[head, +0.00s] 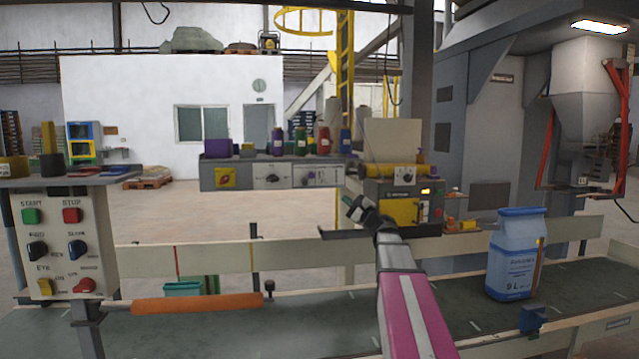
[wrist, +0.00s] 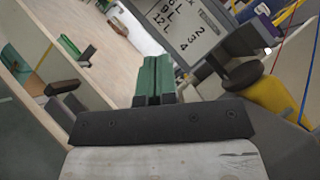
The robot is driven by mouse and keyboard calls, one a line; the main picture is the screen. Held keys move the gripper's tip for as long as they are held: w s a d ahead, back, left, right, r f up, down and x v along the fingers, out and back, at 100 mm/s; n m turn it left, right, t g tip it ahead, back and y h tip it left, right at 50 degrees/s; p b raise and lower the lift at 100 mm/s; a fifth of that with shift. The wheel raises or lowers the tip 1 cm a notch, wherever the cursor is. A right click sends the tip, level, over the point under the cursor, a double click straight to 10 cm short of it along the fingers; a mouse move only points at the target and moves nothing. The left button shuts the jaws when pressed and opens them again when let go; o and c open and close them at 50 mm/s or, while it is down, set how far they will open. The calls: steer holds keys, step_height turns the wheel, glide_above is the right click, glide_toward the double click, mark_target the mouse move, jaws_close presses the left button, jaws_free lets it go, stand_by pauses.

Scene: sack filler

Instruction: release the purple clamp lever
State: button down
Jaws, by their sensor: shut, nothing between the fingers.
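I cannot make out a purple clamp lever for certain in either view. A purple block (head: 216,147) stands at the left end of the grey shelf in the head view, but I cannot tell that it is a lever. My gripper (head: 354,205) is in front of the machine with the yellow roller, above the conveyor. In the wrist view its green fingers (wrist: 152,78) are together and empty. Beyond them, to the right, is a dark round knob (wrist: 243,73) by a dial plate (wrist: 180,25) marked 6 L, 9 L and 12 L.
A blue and white sack (head: 515,255) stands on the conveyor (head: 330,325) at right. An orange bar (head: 197,303) lies along the front left. A control box (head: 62,240) is at far left. The yellow-roller machine (head: 400,195) is behind my gripper. A pale rail (head: 220,257) runs behind the conveyor.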

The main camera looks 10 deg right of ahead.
glide_toward(308, 179)
steer(key=w, duration=0.1)
steer(key=w+d, duration=0.1)
steer(key=w+d+r, duration=0.1)
steer(key=w, duration=0.1)
steer(key=shift+w, duration=0.15)
steer(key=shift+a+r, duration=0.45)
steer(key=shift+a, duration=0.15)
steer(key=shift+a+r, duration=0.45)
steer(key=shift+a, duration=0.2)
steer(key=shift+a+r, duration=0.3)
steer(key=shift+a, duration=0.1)
